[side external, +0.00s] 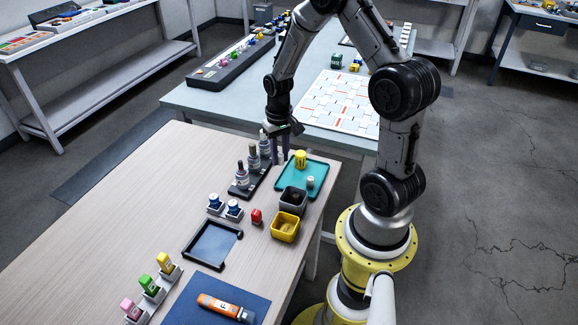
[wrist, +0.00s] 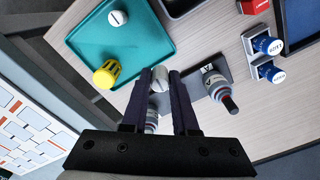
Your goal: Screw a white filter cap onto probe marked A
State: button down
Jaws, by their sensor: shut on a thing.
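In the wrist view my gripper (wrist: 163,72) is shut on a white filter cap (wrist: 158,81) with a dark mark on it. In the side external view my gripper (side external: 280,155) is by the far end of the black probe rack (side external: 240,193). Dark-tipped probes (side external: 253,157) stand upright in the rack. One probe (wrist: 224,93) shows beside my fingers, near a label (wrist: 209,69) that seems to read A. Part of another banded body (wrist: 152,121) shows between the fingers, beyond the cap. A second white cap (side external: 310,182) stands on the teal tray (side external: 322,170).
A yellow cap (side external: 300,158) also stands on the tray. Dark and yellow bins (side external: 285,228), a red block (side external: 257,216) and two blue-capped bottles (side external: 234,208) are nearby. An empty black tray (side external: 210,244) lies farther forward. The table's left part is clear.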

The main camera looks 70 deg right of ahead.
jog(key=shift+n, duration=0.6)
jog(key=w+a+r, duration=0.1)
jog(key=w+r, duration=0.1)
jog(key=w, duration=0.1)
jog(key=w+a+r, duration=0.2)
jog(key=w, duration=0.1)
jog(key=w+a+r, duration=0.2)
jog(key=w, duration=0.1)
jog(key=shift+a+r, duration=0.15)
jog(key=shift+a, duration=0.05)
jog(key=shift+w+a, duration=0.2)
jog(key=shift+a, duration=0.3)
jog(key=shift+f, duration=1.4)
jog(key=shift+f, duration=1.5)
jog(key=c, duration=0.6)
grip_release()
